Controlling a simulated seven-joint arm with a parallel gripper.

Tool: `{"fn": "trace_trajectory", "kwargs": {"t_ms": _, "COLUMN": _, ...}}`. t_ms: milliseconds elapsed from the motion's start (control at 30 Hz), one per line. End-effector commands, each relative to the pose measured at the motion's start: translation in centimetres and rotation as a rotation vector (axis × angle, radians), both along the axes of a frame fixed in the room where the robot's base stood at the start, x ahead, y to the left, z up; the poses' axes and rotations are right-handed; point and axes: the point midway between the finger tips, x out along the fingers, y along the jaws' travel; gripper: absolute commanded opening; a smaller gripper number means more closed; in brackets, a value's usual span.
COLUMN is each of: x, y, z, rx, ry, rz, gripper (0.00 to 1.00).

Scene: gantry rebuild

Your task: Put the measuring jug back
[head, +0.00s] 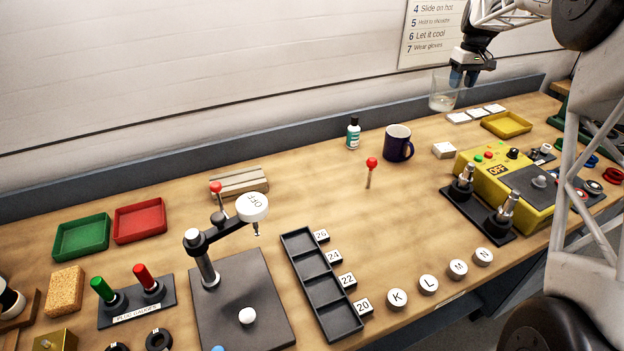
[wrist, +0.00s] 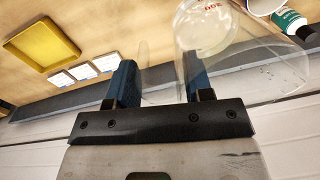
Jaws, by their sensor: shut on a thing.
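The clear measuring jug (head: 441,95) is at the back right of the bench, in front of the back ledge in the head view. My gripper (head: 464,80) is at its right side. In the wrist view the jug (wrist: 245,65) fills the upper right, with its round base and red marking showing. The blue fingertips of my gripper (wrist: 157,82) are spread with a clear part of the jug between them, likely the handle. The jug appears roughly upright. I cannot tell for sure whether its base touches anything.
White tiles (head: 476,114) and a yellow tray (head: 506,124) lie right of the jug. A dark mug (head: 398,144), a small bottle (head: 353,133) and a white block (head: 443,150) stand nearer. A yellow control box (head: 500,176) is at the right. The bench middle is mostly clear.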

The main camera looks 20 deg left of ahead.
Motion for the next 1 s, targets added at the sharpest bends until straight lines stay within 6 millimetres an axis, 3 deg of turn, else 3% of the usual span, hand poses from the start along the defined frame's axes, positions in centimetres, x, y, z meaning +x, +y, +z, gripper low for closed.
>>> {"fn": "trace_trajectory", "kwargs": {"t_ms": 367, "x": -5.0, "y": 5.4, "z": 1.0, "rx": 0.003, "ry": -0.001, "rz": 0.023, "gripper": 0.07}}
{"fn": "trace_trajectory", "kwargs": {"t_ms": 700, "x": -12.8, "y": 11.8, "z": 1.6, "rx": 0.008, "ry": -0.001, "rz": 0.052, "gripper": 0.07}}
{"fn": "trace_trajectory", "kwargs": {"t_ms": 1000, "x": -20.3, "y": 16.4, "z": 1.7, "rx": 0.011, "ry": 0.003, "rz": 0.079, "gripper": 0.07}}
